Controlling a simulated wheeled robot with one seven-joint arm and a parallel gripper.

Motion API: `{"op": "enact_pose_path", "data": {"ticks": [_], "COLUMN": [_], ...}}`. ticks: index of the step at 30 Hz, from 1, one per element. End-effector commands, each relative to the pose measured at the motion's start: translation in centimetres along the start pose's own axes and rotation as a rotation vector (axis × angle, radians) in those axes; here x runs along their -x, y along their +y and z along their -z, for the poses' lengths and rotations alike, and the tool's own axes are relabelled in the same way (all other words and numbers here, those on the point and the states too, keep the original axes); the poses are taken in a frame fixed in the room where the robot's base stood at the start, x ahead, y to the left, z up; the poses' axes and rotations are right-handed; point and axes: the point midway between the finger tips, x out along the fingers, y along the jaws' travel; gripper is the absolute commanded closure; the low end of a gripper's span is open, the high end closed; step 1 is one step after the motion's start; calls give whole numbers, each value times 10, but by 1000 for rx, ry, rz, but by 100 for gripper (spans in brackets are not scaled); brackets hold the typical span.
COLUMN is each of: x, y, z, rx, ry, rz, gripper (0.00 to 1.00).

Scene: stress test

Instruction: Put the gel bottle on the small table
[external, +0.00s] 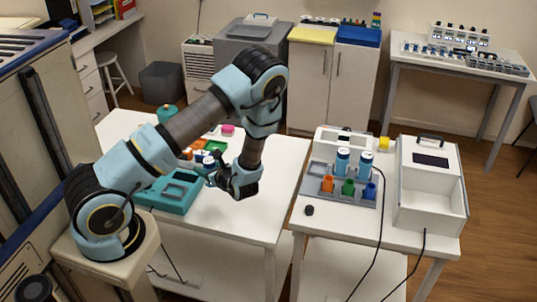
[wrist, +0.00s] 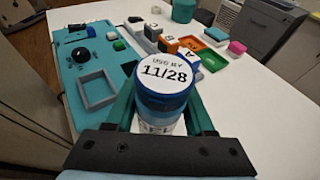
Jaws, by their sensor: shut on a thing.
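My gripper (wrist: 163,110) is shut on a bottle with a blue band and a white lid (wrist: 168,70) printed "USE BY 11/28"; I take it to be the gel bottle. Its lower part is mostly hidden between the fingers. In the external view my gripper (external: 224,174) is over the white table on the left, and the bottle (external: 209,162) shows small at its fingers. I cannot tell whether its base touches the tabletop. A smaller white table (external: 335,226) stands to the right, across a narrow gap.
The right table holds a rack (external: 338,196) with two blue bottles and coloured cups, a white box (external: 430,190), a dark knob and cables. Its front left is mostly clear.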

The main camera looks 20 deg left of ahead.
Motion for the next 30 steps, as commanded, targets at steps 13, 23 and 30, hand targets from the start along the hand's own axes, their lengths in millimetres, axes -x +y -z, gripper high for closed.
{"op": "enact_pose_path", "data": {"ticks": [13,23,30], "x": [-37,-57,-68], "y": [-46,-65,-66], "z": [-13,-43,-19], "rx": [14,9,0], "ry": [-1,-3,-1], "rz": [-10,-17,-19], "gripper": [100,100,100]}}
